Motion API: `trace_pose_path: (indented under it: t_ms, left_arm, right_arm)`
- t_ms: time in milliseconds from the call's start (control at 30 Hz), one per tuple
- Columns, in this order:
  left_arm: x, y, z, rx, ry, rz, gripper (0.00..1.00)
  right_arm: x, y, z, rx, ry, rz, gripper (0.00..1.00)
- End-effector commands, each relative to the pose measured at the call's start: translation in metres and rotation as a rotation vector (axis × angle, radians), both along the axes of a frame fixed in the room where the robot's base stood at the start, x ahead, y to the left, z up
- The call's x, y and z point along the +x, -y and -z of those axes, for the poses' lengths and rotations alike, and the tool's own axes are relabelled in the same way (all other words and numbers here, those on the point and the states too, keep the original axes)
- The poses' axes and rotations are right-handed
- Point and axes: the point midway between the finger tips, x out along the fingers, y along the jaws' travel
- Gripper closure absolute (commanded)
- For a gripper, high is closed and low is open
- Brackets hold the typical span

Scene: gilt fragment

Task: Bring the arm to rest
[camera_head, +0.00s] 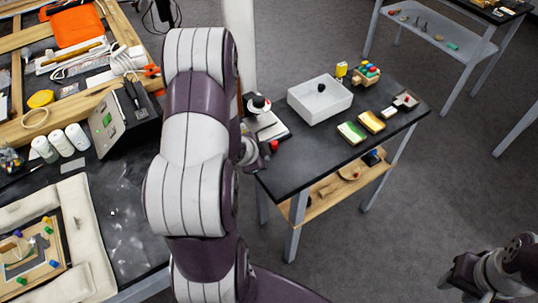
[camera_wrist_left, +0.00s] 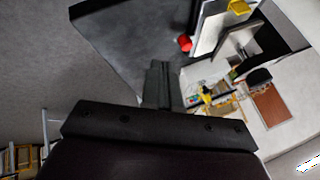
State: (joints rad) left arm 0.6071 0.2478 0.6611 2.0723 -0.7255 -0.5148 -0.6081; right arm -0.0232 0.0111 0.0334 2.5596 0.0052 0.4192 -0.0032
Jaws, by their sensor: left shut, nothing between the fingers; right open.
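My left arm (camera_head: 190,180), white and purple, rises through the middle of the head view. My left gripper (camera_head: 254,158) shows only in part beside it, at the left edge of the small dark table (camera_head: 300,172). In the left wrist view the left gripper's dark fingers (camera_wrist_left: 160,84) are together with nothing between them. A small red object (camera_head: 274,145) on the table is close to this gripper, and a red object also shows in the left wrist view (camera_wrist_left: 185,43). My right gripper (camera_head: 458,276) is open and empty at the lower right, over the grey floor.
The dark table holds a white bin (camera_head: 320,101), yellow and green pads (camera_head: 352,132) and a block toy (camera_head: 366,74). A cluttered workbench (camera_head: 125,225) stands at the left. The floor (camera_head: 420,175) between the table and my right gripper is clear.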

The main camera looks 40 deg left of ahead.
Motion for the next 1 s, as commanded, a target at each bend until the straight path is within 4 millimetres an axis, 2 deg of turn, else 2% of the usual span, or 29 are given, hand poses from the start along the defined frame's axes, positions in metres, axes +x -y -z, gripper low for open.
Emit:
trace_pose_path:
  t_ms: [300,367,400,467,533,633,733,800,900,1000]
  left_arm:
    - [-0.005,0.000,-0.003,-0.013,-0.009,-0.021,1.00]
    - [-0.018,-0.003,0.006,-0.046,-0.078,-0.106,1.00]
    - [-0.035,-0.006,0.012,-0.078,-0.150,-0.204,1.00]
    - [-0.063,-0.008,0.009,-0.132,-0.274,-0.422,1.00]
    - [-0.087,0.015,-0.012,-0.189,-0.402,-0.651,1.00]
    - [-0.109,0.071,-0.050,-0.259,-0.519,-0.842,1.00]
    - [-0.117,0.122,-0.080,-0.303,-0.553,-0.846,1.00]
    - [-0.109,0.145,-0.094,-0.310,-0.517,-0.765,1.00]
    - [-0.104,0.159,-0.100,-0.301,-0.496,-0.694,1.00]
    - [-0.104,0.160,-0.100,-0.300,-0.497,-0.691,1.00]
  right_arm:
    - [0.000,0.000,0.000,0.000,0.000,0.000,0.57]
    - [0.000,0.000,0.000,0.000,0.000,0.000,0.57]
    - [0.000,0.000,0.000,0.000,0.000,0.000,0.57]
    - [0.000,0.000,-0.001,0.000,0.000,0.000,0.57]
    - [0.000,0.000,-0.001,0.000,0.000,0.000,0.57]
    - [0.000,0.000,0.000,0.000,0.000,0.000,0.57]
    - [0.000,0.000,0.000,0.000,0.000,0.000,0.57]
    - [0.000,0.000,0.000,0.000,0.000,0.000,0.57]
    - [0.000,0.000,0.000,0.000,0.000,0.000,0.57]
    - [0.000,0.000,0.000,0.000,0.000,0.000,0.57]
